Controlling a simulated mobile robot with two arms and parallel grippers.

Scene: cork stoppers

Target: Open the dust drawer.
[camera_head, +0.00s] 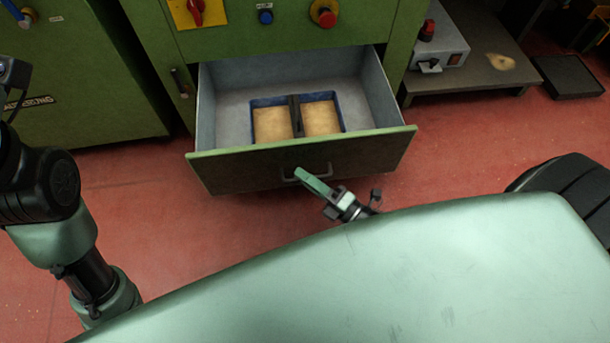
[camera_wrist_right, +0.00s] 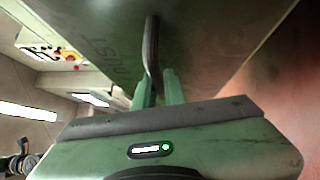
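The dust drawer (camera_head: 240,172) is pulled well out of the green machine, showing its grey inside. Its bar handle (camera_head: 322,176) is on the dark front; in the right wrist view the handle (camera_wrist_right: 150,45) runs down between my fingers. My right gripper (camera_head: 302,174) is at the handle, its two green fingers (camera_wrist_right: 158,88) close on either side of it, so it looks shut on it. Part of the handle is hidden by the fingers. My left arm is at the left edge; its gripper does not show.
A blue-rimmed tray (camera_head: 297,101) with two tan blocks is inside the drawer. A red knob (camera_head: 323,13) and a blue button (camera_head: 265,17) are on the machine above. A low bench (camera_head: 470,60) stands at right. Red floor (camera_head: 250,225) is clear below the drawer.

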